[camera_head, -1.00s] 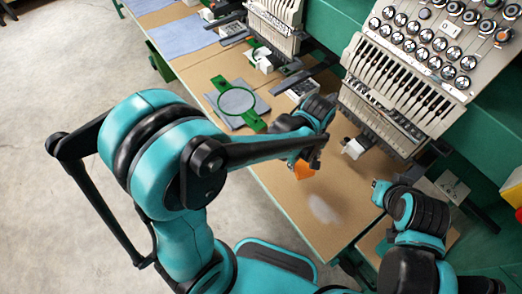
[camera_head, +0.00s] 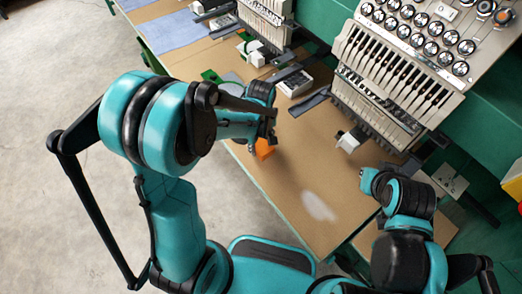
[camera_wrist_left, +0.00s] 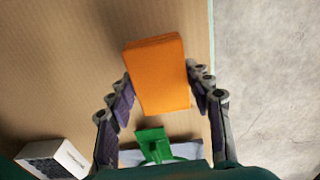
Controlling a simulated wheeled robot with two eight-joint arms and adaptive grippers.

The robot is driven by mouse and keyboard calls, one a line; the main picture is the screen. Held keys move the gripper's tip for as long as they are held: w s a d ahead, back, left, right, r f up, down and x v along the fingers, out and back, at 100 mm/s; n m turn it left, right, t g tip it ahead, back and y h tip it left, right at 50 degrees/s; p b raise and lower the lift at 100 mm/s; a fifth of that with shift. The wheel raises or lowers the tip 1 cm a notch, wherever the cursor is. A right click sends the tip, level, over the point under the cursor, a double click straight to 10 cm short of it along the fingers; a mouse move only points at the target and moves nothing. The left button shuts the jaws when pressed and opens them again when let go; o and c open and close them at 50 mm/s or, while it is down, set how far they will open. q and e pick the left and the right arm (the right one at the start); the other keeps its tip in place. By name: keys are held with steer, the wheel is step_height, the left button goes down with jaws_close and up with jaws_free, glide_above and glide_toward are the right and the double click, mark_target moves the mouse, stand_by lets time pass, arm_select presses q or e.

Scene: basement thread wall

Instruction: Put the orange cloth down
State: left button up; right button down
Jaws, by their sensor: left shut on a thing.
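The orange cloth (camera_head: 265,148) is a small folded block, partly hidden by my left gripper in the head view. In the left wrist view the cloth (camera_wrist_left: 158,72) shows large, between the two fingers. My left gripper (camera_head: 266,137) is shut on it above the brown tabletop (camera_wrist_left: 65,60), close to the table's edge. Its fingers also show in the left wrist view (camera_wrist_left: 160,92), one on each side of the cloth. Whether the cloth touches the table is hard to tell.
An embroidery machine (camera_head: 395,85) stands at the right, with a white part (camera_head: 348,142) low in front. A green hoop (camera_wrist_left: 153,145) on grey fabric lies beyond the cloth. A boxed item (camera_head: 295,82) lies farther back. The tabletop around a pale patch (camera_head: 318,206) is clear.

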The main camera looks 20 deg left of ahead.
mark_target(261, 150)
arm_select(q)
step_height(261, 150, down, 4)
steer(key=shift+b, duration=0.8)
steer(key=shift+r, duration=0.1)
steer(key=o, duration=0.8)
steer(key=shift+f, duration=0.2)
steer(key=o, duration=0.4)
steer(key=shift+r, duration=0.1)
